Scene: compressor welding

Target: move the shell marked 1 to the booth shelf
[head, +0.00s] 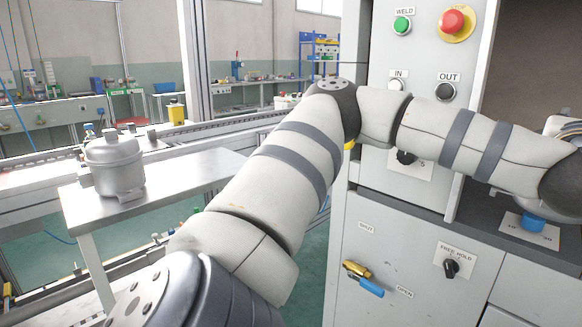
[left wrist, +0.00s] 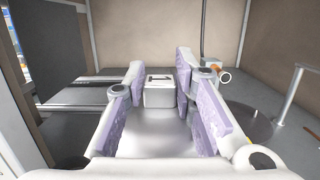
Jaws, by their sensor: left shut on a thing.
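In the left wrist view my left gripper (left wrist: 158,78) has its two purple-padded fingers closed around a shiny silver shell (left wrist: 160,138). A small white box with a dark mark sits on the shell between the fingers; I cannot read the mark as a number. Much of the shell's shape is hidden. The gripper is inside the booth, in front of a grey shelf-like surface (left wrist: 75,92). In the head view my left arm reaches right into the booth, and the gripper is not clearly visible. Another grey shell (head: 115,165) stands upright on the metal table (head: 185,172). My right gripper is not in view.
The booth's front panel carries a red button (head: 453,21), a green WELD button (head: 402,25) and IN and OUT buttons. Below is a blue-handled valve (head: 370,287). Inside, a round dark plate (left wrist: 250,122), a bent metal rail (left wrist: 290,92) and a post with a nozzle stand at the right.

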